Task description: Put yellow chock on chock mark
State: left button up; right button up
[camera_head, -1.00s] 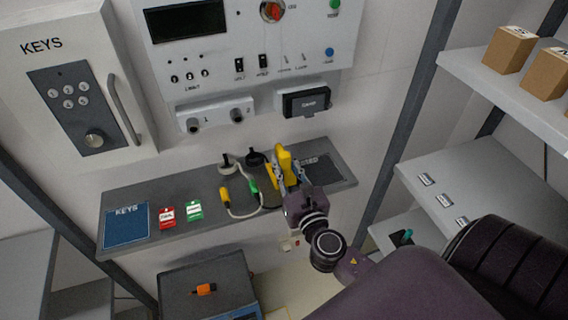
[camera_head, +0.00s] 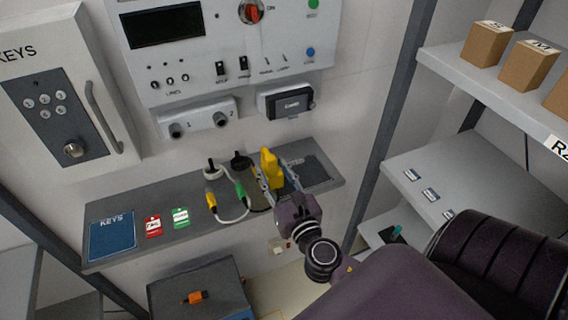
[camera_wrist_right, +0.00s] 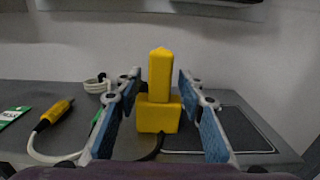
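The yellow chock (camera_head: 270,168) stands upright on the grey shelf, just left of a dark outlined panel (camera_head: 318,168) with partly hidden lettering, which looks like the chock mark. In the right wrist view the chock (camera_wrist_right: 159,112) shows a wide base and a narrower upright top. My right gripper (camera_head: 272,186) is at the chock, with one finger on each side. In the right wrist view its blue-padded fingers (camera_wrist_right: 160,88) are spread, and gaps show beside the chock's base. Contact at the fingertips is hard to tell. My left gripper is not in view.
Left of the chock are black plugs, a yellow connector (camera_head: 210,200) and a green connector (camera_head: 240,190) with white cables. Red and green tags (camera_head: 181,217) and a blue KEYS panel (camera_head: 112,236) lie farther left. A control box (camera_head: 220,75) hangs above the grey shelf (camera_head: 130,198).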

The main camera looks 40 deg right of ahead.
jog(key=b+v, duration=0.3)
jog(key=v, duration=0.7)
